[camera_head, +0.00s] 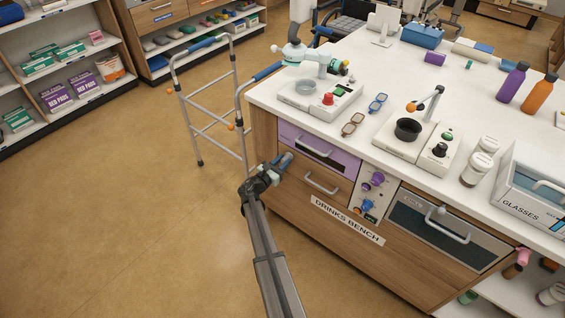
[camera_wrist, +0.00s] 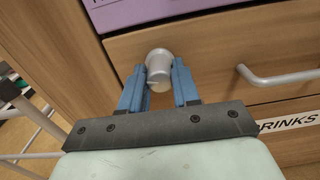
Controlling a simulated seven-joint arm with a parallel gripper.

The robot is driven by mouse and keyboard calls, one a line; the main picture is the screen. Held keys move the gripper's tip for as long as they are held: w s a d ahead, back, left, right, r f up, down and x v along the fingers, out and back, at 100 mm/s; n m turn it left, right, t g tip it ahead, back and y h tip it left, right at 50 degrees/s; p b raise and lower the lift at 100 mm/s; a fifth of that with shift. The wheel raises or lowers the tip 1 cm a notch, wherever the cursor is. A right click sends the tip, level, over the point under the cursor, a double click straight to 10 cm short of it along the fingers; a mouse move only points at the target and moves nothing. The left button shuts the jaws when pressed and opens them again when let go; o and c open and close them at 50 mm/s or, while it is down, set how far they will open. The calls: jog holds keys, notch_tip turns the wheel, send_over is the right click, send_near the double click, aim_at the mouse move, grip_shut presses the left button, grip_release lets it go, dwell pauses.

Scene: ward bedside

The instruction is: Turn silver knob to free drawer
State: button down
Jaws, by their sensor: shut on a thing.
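The silver knob (camera_wrist: 159,68) shows in the wrist view on the wooden drawer front, near its left edge. My gripper (camera_wrist: 160,80) has its two blue fingers on either side of the knob and is shut on it. In the head view my gripper (camera_head: 285,162) reaches the left end of the same drawer, and it hides the knob there. The wooden drawer (camera_head: 312,196) is closed, flush with the bench front. Its grey bar handle (camera_wrist: 279,76) is to the right of the knob, apart from my fingers.
A purple drawer (camera_head: 317,157) is directly above the wooden one. A panel with purple and blue knobs (camera_head: 366,197) and an oven-like door (camera_head: 448,228) are to the right. A walking frame (camera_head: 216,105) stands close behind my arm. The floor on the left is clear.

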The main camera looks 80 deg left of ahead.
jog(key=m, duration=1)
jog(key=shift+m, duration=2.2)
jog(key=c, duration=0.8)
grip_release()
jog(key=v, duration=1.4)
jog(key=shift+w, duration=0.1)
